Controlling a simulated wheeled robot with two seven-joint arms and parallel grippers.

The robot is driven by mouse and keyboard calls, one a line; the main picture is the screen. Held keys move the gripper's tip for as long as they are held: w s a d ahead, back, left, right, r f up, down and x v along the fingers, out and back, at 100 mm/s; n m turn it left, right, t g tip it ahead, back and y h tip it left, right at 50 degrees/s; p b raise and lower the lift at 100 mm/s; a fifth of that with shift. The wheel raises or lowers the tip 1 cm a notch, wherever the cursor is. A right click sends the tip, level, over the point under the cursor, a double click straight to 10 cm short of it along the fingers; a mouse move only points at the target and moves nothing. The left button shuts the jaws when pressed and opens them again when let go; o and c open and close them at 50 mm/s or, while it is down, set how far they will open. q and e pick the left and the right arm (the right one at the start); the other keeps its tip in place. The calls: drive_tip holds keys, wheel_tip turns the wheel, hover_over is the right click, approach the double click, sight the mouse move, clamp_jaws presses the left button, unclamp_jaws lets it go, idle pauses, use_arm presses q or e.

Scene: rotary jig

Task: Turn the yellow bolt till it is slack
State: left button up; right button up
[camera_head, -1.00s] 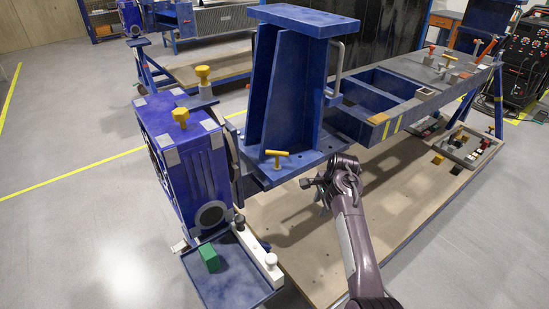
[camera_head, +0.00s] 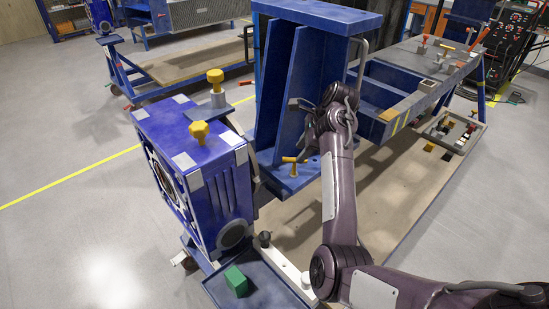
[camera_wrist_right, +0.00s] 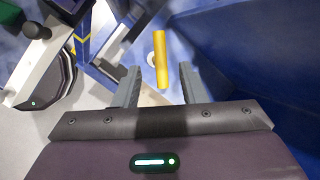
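A yellow T-shaped bolt (camera_head: 293,165) stands on the foot plate of the tall blue bracket (camera_head: 288,90). In the right wrist view its yellow bar (camera_wrist_right: 161,60) lies ahead of the fingers, roughly in line with the gap between them. My right gripper (camera_head: 304,125) is above the bolt, in front of the bracket. In the wrist view the right gripper (camera_wrist_right: 160,84) has its two fingers apart with nothing held. No contact with the bolt shows. My left gripper is not in view.
A blue gearbox-like housing (camera_head: 218,185) with a yellow knob (camera_head: 199,131) on top stands to the left; another yellow knob (camera_head: 215,77) is behind it. A blue tray (camera_head: 262,282) holds a green block (camera_head: 236,281). The bracket wall is close to the right gripper.

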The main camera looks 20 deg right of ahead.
sight(291, 161)
drive_tip(key=p+x, duration=0.1)
drive_tip(key=x, duration=0.3)
drive_tip(key=shift+f, duration=0.2)
drive_tip(key=shift+x, duration=1.2)
drive_tip(key=shift+w+a+f, duration=0.15)
drive_tip(key=shift+w+f, duration=0.1)
drive_tip(key=shift+f, duration=0.15)
clamp_jaws()
use_arm(q)
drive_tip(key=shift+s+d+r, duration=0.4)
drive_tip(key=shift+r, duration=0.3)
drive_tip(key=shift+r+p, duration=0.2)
drive_tip(key=shift+p, duration=0.2)
use_arm(e)
drive_tip(key=shift+r, duration=0.1)
